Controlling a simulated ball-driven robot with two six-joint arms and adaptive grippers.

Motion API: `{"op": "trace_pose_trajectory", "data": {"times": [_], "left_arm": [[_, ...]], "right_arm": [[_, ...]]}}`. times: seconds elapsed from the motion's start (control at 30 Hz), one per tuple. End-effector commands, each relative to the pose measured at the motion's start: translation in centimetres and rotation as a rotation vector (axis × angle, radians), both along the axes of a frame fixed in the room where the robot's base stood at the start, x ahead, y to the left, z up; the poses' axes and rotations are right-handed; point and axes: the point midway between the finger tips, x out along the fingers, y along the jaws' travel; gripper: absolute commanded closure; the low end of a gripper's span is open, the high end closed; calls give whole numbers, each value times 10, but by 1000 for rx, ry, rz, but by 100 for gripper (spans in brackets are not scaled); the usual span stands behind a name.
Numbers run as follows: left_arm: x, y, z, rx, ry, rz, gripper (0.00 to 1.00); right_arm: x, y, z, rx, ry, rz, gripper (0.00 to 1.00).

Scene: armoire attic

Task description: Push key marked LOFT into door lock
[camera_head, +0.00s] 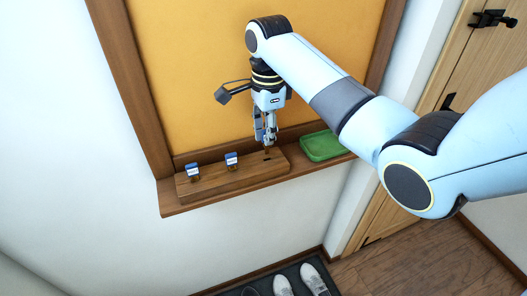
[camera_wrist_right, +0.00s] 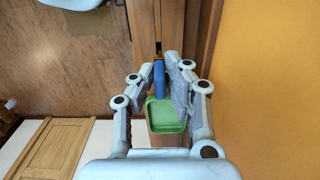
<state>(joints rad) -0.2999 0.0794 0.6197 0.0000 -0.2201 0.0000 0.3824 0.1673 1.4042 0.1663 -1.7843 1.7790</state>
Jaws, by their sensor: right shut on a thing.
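My right gripper (camera_head: 265,140) is shut on a blue-headed key and points down just above the right end of a wooden key block (camera_head: 256,173). In the right wrist view the key's blue head (camera_wrist_right: 158,80) sits between the fingers, with a brass part beyond it. I cannot read a label on it. It is too small to tell whether its tip is still in the block. The wooden door (camera_head: 470,75) is at the right; black fittings (camera_head: 448,101) show on it, partly hidden by my arm. My left gripper is not in view.
Two other keys with blue and white heads, one at the left (camera_head: 192,170) and one mid-block (camera_head: 231,159), stand upright in the block. A green tray (camera_head: 322,146) lies on the ledge to its right. Shoes (camera_head: 312,278) rest on a dark mat below.

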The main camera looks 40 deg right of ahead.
Motion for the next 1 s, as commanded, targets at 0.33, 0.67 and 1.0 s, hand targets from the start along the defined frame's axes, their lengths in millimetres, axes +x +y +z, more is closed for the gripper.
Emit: {"op": "trace_pose_trajectory", "data": {"times": [0.33,0.67,1.0], "left_arm": [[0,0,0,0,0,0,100],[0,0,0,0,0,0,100],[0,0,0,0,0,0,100]], "right_arm": [[0,0,7,0,1,0,100],[0,0,18,-1,-1,0,100],[0,0,46,-2,0,-1,100]]}}
